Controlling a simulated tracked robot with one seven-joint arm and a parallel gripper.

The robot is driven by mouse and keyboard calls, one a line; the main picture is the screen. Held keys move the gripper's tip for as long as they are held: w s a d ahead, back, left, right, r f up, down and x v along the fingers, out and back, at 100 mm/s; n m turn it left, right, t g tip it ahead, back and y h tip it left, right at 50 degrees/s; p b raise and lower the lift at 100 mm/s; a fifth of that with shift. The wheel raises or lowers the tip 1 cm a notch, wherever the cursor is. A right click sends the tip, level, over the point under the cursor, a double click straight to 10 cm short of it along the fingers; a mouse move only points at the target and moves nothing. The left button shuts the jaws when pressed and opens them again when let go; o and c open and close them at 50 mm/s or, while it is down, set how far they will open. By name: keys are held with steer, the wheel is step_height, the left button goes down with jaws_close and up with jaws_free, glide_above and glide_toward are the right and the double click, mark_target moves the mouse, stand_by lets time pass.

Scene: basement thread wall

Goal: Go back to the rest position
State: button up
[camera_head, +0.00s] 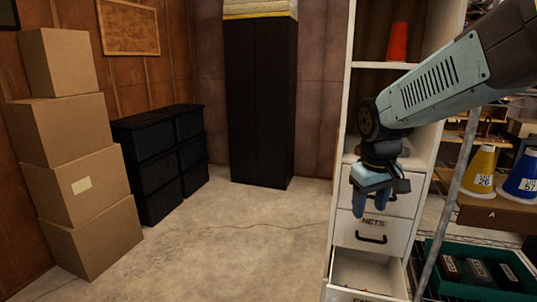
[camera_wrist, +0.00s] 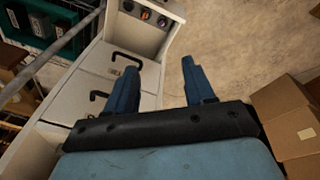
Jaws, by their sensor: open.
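My gripper (camera_head: 371,205) hangs from the arm in front of the white drawer cabinet (camera_head: 340,130), at the height of its upper drawers. Its two blue fingers point down, spread apart and empty. In the wrist view my gripper (camera_wrist: 160,85) also shows open, with nothing between the fingers. Below it, the bottom drawer (camera_head: 368,272) stands pulled out, with small items inside that are partly cut off by the frame edge. The drawer labelled NETS (camera_head: 372,232) above it is shut.
At right are a rack with yellow (camera_head: 480,170) and blue (camera_head: 522,178) spools and a green crate (camera_head: 450,282). Cardboard boxes (camera_head: 85,190) and black bins (camera_head: 150,165) stand left. The middle floor is clear.

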steer(key=s+r+m+t, duration=0.3)
steer(key=s+r, duration=0.3)
steer(key=s, duration=0.5)
steer(key=shift+d+t+y, duration=0.3)
steer(key=shift+d+y, duration=0.05)
steer(key=shift+y, duration=0.05)
steer(key=shift+s, duration=0.1)
